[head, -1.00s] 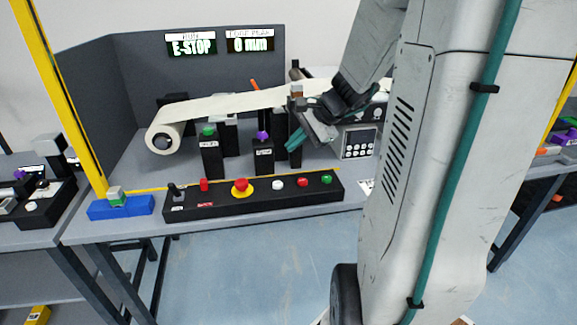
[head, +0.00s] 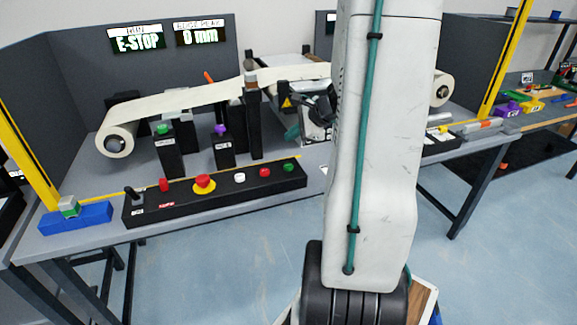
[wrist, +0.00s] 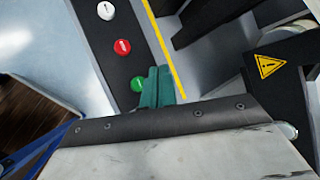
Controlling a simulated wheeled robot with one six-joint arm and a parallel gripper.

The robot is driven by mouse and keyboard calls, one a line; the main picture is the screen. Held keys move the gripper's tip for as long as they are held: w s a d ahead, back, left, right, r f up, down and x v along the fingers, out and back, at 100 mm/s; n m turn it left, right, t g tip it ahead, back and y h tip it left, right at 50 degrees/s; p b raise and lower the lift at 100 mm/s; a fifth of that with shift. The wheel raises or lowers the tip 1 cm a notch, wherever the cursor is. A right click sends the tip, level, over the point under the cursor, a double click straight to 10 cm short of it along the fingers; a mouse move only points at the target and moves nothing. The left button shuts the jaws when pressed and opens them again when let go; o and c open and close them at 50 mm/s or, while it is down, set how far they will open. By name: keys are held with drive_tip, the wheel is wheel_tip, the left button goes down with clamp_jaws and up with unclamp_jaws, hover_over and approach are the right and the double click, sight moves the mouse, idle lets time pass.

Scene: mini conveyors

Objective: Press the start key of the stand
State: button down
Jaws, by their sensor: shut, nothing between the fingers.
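The stand's long black control box (head: 222,193) lies along the front of the table. Its green key (head: 289,167) is at the right end; it also shows in the wrist view (wrist: 137,84) with a white mark. Left of it are a red key (head: 264,171) and a white key (head: 239,177). My gripper (wrist: 158,88) has its teal fingers together and empty. In the wrist view the fingertips are just right of the green key, partly overlapping its edge; I cannot tell whether they touch it. My arm hides much of the gripper in the head view.
A red mushroom button on a yellow ring (head: 204,184) and a joystick (head: 133,194) are further left on the box. Displays read E-STOP (head: 137,41) and 0 mm (head: 197,35). Black posts (head: 254,123) and a white web roll (head: 115,140) stand behind.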

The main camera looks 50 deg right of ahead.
sight(292, 166)
drive_tip(key=shift+f, duration=3.8)
drive_tip(key=shift+f, duration=0.4)
drive_tip(key=shift+f, duration=0.45)
drive_tip(key=shift+r, duration=0.9)
drive_tip(key=shift+r, duration=2.5)
